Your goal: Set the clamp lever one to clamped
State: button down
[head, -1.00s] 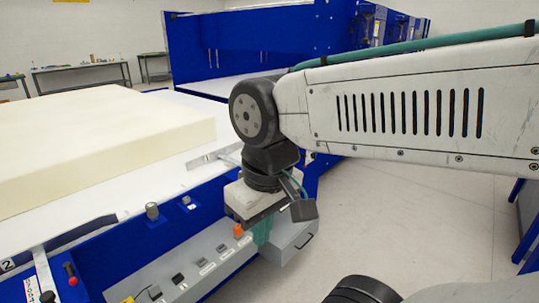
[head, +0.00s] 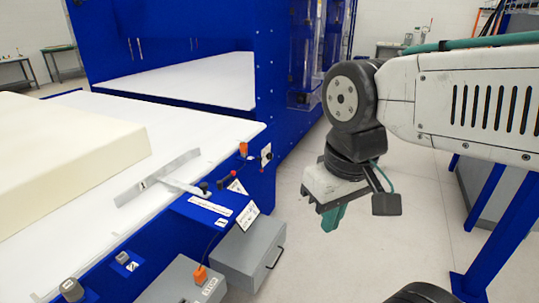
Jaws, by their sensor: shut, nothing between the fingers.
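The clamp marked 1 has a flat metal bar (head: 158,178) on the white table top, beside the foam block. A pale arm runs from the bar to the blue table edge. There, a small lever with a red knob (head: 233,173) stands beside a black knob (head: 204,187). I cannot tell for sure from this angle which setting the lever is in. My gripper (head: 333,217) hangs with teal fingers pointing down, shut and empty. It appears to the right of the lever in the picture, clear of the table, over open floor.
A cream foam block (head: 70,150) lies on the white table top (head: 215,125). An orange button (head: 243,149) sits on the blue frame. A grey drawer box (head: 250,250) and a control panel with an orange switch (head: 200,275) jut out below.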

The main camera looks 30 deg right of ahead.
aim_at(219, 183)
jog(key=z, duration=0.35)
jog(key=i, duration=1.15)
jog(key=u, duration=0.45)
